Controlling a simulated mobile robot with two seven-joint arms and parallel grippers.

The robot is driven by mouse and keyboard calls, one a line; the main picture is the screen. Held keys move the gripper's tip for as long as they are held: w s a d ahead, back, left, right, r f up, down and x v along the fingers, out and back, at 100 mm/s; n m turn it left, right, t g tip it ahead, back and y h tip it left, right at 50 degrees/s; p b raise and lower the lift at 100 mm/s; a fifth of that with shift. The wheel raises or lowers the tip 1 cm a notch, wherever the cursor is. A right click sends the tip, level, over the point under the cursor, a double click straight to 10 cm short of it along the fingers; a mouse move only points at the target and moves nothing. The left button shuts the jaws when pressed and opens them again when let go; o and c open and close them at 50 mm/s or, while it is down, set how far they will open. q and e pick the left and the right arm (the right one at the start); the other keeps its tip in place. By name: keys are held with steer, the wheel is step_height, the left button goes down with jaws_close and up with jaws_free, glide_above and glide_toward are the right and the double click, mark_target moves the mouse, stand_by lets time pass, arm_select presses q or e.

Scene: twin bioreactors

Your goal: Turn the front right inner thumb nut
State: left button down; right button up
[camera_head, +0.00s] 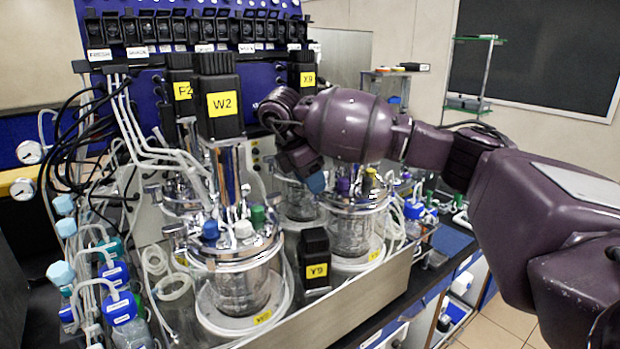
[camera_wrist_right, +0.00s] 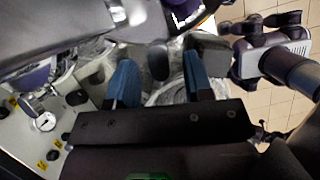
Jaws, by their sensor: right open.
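My right gripper (camera_head: 312,182) hangs over the lid of the front right vessel (camera_head: 352,232), at its left side. Only a blue fingertip shows there; the arm hides part of the lid. In the right wrist view the blue fingers of my right gripper (camera_wrist_right: 161,78) are spread apart. A dark rounded knob (camera_wrist_right: 158,62) shows between them, apart from both fingers; I cannot tell if it is the thumb nut. The inner thumb nut cannot be made out in the head view. My left gripper is not in view.
The front left vessel carries a tall motor labelled W2 (camera_head: 222,104). A black motor block (camera_head: 314,258) with a yellow label stands between the front vessels. Tubes and bottles (camera_head: 124,308) crowd the left. A metal tray wall (camera_head: 350,308) runs along the front.

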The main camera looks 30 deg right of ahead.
steer(key=shift+c, duration=0.5)
jaws_close()
